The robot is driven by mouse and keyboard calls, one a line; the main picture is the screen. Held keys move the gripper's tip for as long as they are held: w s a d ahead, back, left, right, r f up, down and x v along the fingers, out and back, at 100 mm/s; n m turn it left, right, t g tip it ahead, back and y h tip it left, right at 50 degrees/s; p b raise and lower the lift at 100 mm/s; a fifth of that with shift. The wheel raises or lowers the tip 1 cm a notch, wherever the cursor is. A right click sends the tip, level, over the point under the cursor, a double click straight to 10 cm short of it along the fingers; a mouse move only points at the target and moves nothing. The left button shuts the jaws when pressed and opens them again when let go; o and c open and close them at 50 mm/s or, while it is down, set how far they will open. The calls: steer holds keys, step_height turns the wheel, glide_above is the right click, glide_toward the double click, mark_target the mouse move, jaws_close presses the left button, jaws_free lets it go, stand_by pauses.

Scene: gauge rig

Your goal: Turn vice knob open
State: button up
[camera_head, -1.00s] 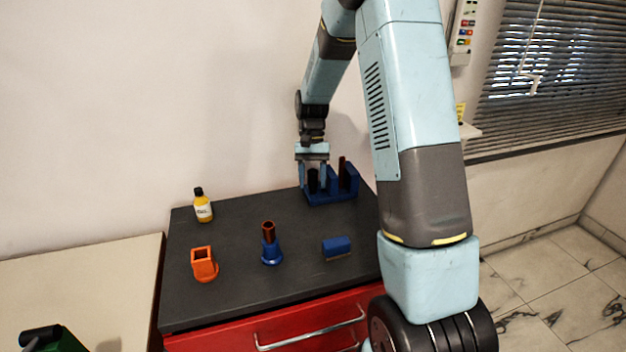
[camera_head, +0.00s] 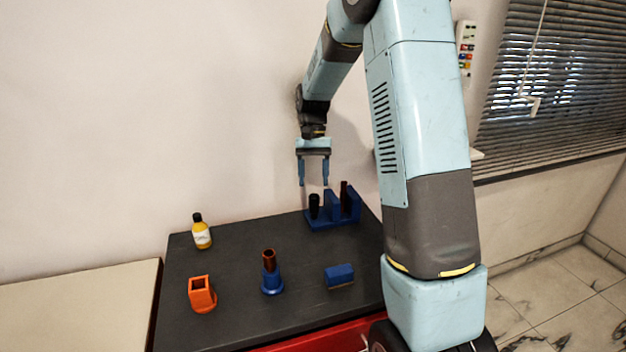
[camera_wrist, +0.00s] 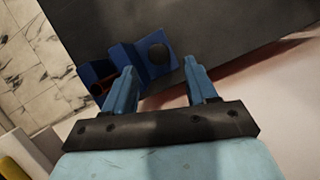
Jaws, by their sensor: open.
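The blue vice (camera_head: 333,219) stands at the back right of the dark bench top. Its black knob (camera_head: 314,205) stands upright at its left end, and a dark upright piece (camera_head: 344,195) shows between its blue blocks. My gripper (camera_head: 314,185) points down, open and empty, a little above the knob and apart from it. In the wrist view, the vice (camera_wrist: 128,62) lies beyond my fingers (camera_wrist: 160,82), with a round dark knob top (camera_wrist: 158,54) between and past the fingertips.
On the bench (camera_head: 230,255) stand a yellow bottle (camera_head: 202,232), an orange square holder (camera_head: 202,294), a blue holder with a brown tube (camera_head: 271,274) and a blue block (camera_head: 339,275). A wall is close behind. The bench's middle is clear.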

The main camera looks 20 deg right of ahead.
step_height(320, 180, up, 8)
steer(key=m+t+h, duration=0.1)
steer(key=m+t, duration=0.3)
steer(key=m, duration=0.1)
glide_above(315, 195)
step_height(315, 195, down, 14)
steer(key=shift+s+a+r, duration=0.1)
steer(key=shift+a, duration=0.05)
stand_by(0.4)
steer(key=c, duration=1)
steer(key=shift+c, duration=0.3)
